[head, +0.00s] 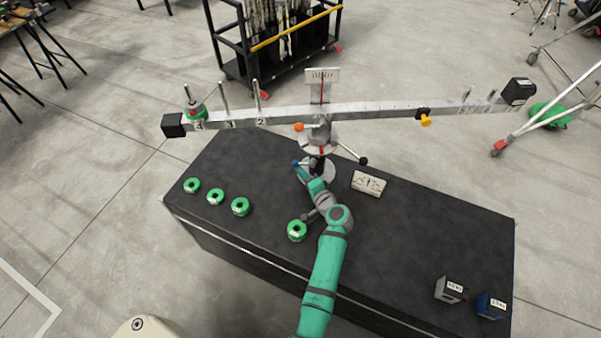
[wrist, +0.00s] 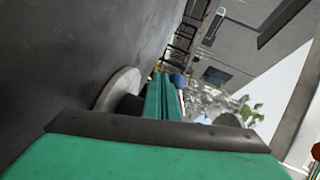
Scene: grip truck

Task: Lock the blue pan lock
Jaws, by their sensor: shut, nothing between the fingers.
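The blue pan lock is a small blue knob (head: 295,163) on the left side of the grey stand head (head: 318,146), low down. In the wrist view the blue knob (wrist: 178,80) shows just right of my fingertips. My gripper (head: 301,173) is shut and empty, its tip close to the knob. In the wrist view my gripper (wrist: 160,88) shows its two green fingers pressed together. I cannot tell whether they touch the knob. The stand's round base (head: 318,170) is partly hidden by my arm.
A long grey beam (head: 370,108) rests across the stand. An orange knob (head: 299,127) sits above the blue one, and a black-tipped handle (head: 363,160) points right. Green discs (head: 240,206), a pale plate (head: 368,183) and two small boxes (head: 449,289) lie on the black table (head: 420,230).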

